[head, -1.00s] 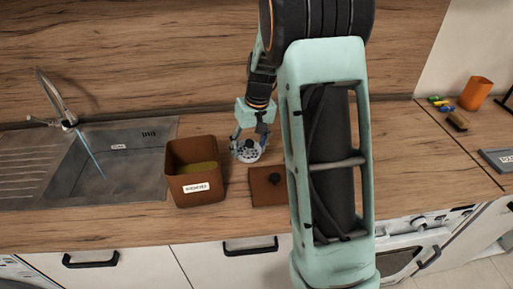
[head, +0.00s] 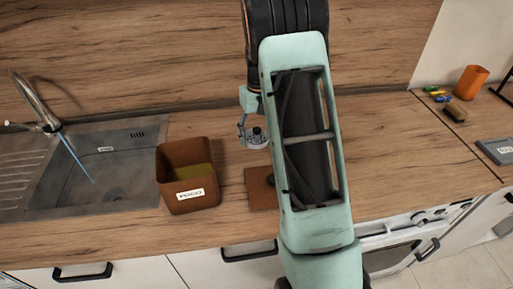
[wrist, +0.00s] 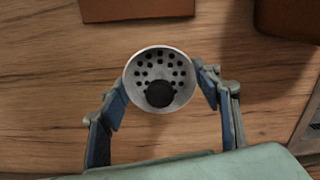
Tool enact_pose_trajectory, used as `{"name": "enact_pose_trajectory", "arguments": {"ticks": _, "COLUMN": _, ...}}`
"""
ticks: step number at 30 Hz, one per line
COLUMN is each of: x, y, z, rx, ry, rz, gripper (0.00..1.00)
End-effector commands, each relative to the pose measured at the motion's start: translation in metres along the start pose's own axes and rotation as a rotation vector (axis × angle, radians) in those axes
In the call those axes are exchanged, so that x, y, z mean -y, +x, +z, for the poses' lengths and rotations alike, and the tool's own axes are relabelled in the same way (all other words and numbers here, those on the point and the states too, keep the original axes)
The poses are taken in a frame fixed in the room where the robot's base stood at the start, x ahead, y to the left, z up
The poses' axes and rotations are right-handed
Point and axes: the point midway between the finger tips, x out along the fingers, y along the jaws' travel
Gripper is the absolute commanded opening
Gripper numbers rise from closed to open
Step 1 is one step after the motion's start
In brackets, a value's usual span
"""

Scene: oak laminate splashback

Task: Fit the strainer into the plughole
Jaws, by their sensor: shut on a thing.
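The strainer (head: 257,139) is a small round grey metal cup with dark holes and a black knob. In the wrist view the strainer (wrist: 147,68) sits between the two fingers, its holed face and knob towards the camera. My gripper (head: 253,132) is shut on it, one finger at each side of the rim. It is over the counter, behind the brown lid; its exact height is hard to tell. The sink (head: 75,185) is at the left, well apart from my gripper. The plughole (head: 115,194) shows faintly as a dark round patch in the basin floor.
A brown open box (head: 187,200) with a label stands between the sink and my gripper. A brown lid (head: 260,197) lies in front, partly hidden by my arm. The tap (head: 38,105) runs a blue stream into the sink. An orange cup (head: 472,82) stands far right.

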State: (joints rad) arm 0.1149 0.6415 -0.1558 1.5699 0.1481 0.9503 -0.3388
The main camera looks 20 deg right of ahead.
Motion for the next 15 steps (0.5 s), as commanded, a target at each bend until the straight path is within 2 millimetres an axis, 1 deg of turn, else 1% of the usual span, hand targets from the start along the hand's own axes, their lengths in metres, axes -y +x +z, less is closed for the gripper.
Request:
{"name": "enact_pose_trajectory", "arguments": {"ticks": 5, "x": -0.001, "y": 0.018, "z": 0.000, "rx": 0.001, "ry": -0.001, "rz": 0.000, "gripper": 0.25}}
{"name": "enact_pose_trajectory", "arguments": {"ticks": 10, "x": -0.001, "y": 0.045, "z": 0.001, "rx": 0.002, "ry": 0.000, "rz": 0.000, "gripper": 0.25}}
{"name": "enact_pose_trajectory", "arguments": {"ticks": 12, "x": -0.002, "y": 0.051, "z": 0.000, "rx": 0.000, "ry": 0.000, "rz": 0.000, "gripper": 0.25}}
{"name": "enact_pose_trajectory", "arguments": {"ticks": 15, "x": -0.002, "y": 0.054, "z": -0.001, "rx": -0.002, "ry": 0.000, "rz": 0.001, "gripper": 0.25}}
